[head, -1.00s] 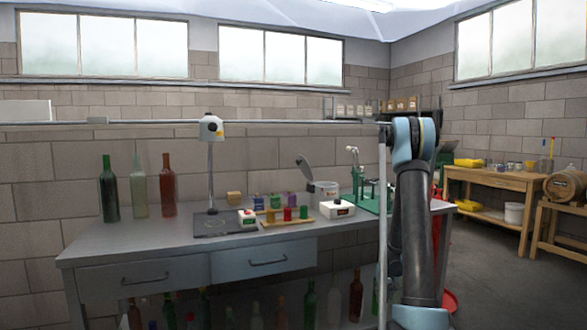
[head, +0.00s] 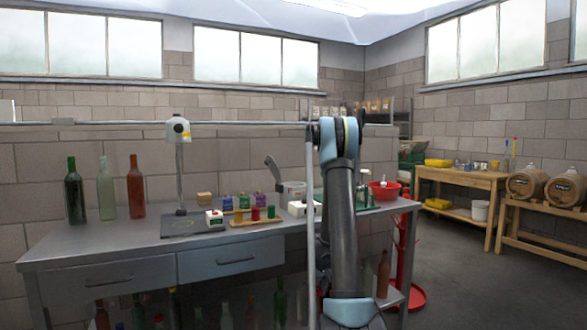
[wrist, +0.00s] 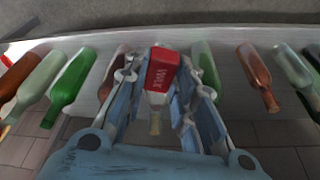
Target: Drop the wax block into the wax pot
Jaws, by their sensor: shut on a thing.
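In the wrist view my gripper (wrist: 158,78) is closed on a red block (wrist: 162,70) with pale lettering, which looks like the wax block. A paler piece shows just below the red part, and I cannot tell what it is. In the head view my gripper and the block are hidden behind my arm. The wax pot (head: 293,188) looks to be the pale round pot with its grey lid tilted open, on the workbench (head: 130,245) just left of my arm. The block is apart from the pot.
Three bottles (head: 136,190) stand at the bench's left, near a lamp stand (head: 180,175). A red bowl (head: 384,190) is right of my arm. More bottles stand below the bench.

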